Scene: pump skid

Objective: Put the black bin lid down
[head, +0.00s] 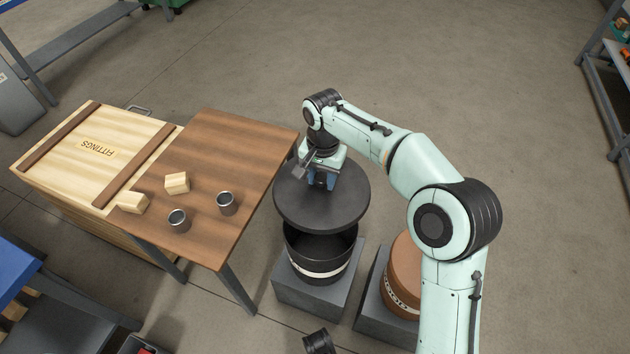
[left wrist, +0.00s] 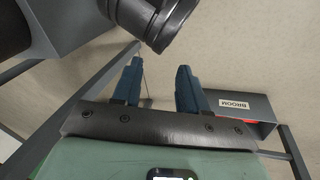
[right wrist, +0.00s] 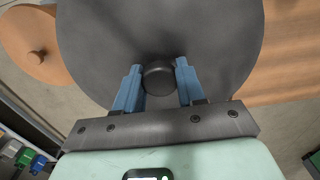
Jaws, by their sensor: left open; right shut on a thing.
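The black bin lid (head: 340,207) is a round dark disc, held roughly level above the black bin (head: 320,268). The bin's open mouth shows below the lid's near edge, with a gap between them. My right gripper (head: 322,180) is over the lid from above. In the right wrist view the lid (right wrist: 215,45) fills the middle, and my right gripper (right wrist: 158,80) is shut on its round black knob (right wrist: 158,76). My left gripper (left wrist: 160,85) shows only in its own wrist view, with fingers apart and nothing between them.
The black bin stands on a grey block (head: 292,288). A brown lidded bin (head: 401,285) stands beside it, partly behind my right arm. A wooden table (head: 225,170) at left holds two wood blocks and two metal cups, next to a FITTINGS crate (head: 85,150). Floor behind is clear.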

